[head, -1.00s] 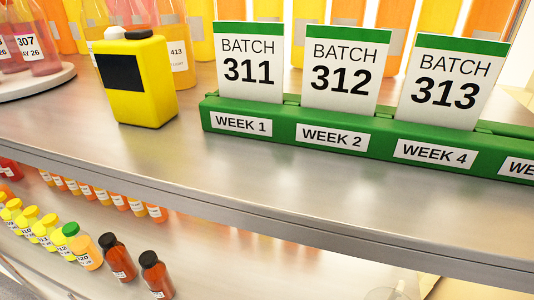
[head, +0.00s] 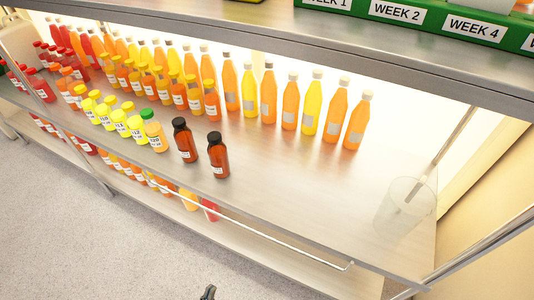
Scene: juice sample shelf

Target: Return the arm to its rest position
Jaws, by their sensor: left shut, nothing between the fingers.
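Only a small dark tip of my left gripper (head: 208,293) shows, at the bottom edge of the head view, in front of and below the shelf over the floor. It is shut and apart from the bottles; the rest of it and its arm are out of the picture. My right gripper is not in view.
The steel shelf (head: 290,205) holds rows of juice bottles, with two dark brown bottles (head: 218,155) near its front. A clear container (head: 405,208) stands at the right end. A front rail (head: 270,235) runs below. The green label holder (head: 400,14) is on the upper shelf.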

